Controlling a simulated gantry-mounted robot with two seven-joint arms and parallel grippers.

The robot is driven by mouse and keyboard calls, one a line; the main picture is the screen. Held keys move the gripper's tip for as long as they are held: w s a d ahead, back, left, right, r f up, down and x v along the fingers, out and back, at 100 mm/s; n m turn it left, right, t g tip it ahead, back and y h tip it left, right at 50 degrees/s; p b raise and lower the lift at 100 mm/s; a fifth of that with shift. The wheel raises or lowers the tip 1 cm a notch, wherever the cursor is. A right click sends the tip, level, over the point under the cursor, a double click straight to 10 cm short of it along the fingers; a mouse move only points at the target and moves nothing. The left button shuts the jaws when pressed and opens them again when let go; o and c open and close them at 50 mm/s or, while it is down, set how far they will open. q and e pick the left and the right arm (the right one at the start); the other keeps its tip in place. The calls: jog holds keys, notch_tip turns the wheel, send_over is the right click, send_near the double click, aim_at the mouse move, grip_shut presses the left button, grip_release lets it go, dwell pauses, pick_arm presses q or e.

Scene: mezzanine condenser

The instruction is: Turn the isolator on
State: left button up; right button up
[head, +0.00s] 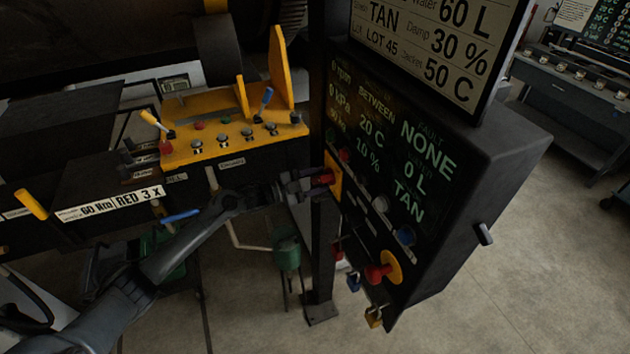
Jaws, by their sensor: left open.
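A dark control cabinet (463,200) stands right of centre with a lit screen. A red knob (327,179) on a yellow plate (334,190) sits on the cabinet's left edge and looks like the isolator. My left gripper (308,181) reaches in from the lower left with its fingers open, pointing at this red knob. The fingertips are right at the knob; whether they touch it I cannot tell. The knob's exact turn position is too small to read. My right gripper is not in view.
A yellow panel (225,128) with levers and buttons stands to the left. Padlocks hang below the cabinet. Open floor lies right.

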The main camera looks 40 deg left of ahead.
pick_arm(q)
jog(key=shift+s, duration=0.1)
jog(key=b+v, duration=0.2)
jog(key=v, duration=0.8)
jog(key=shift+s+a, duration=0.2)
jog(key=shift+s, duration=0.1)
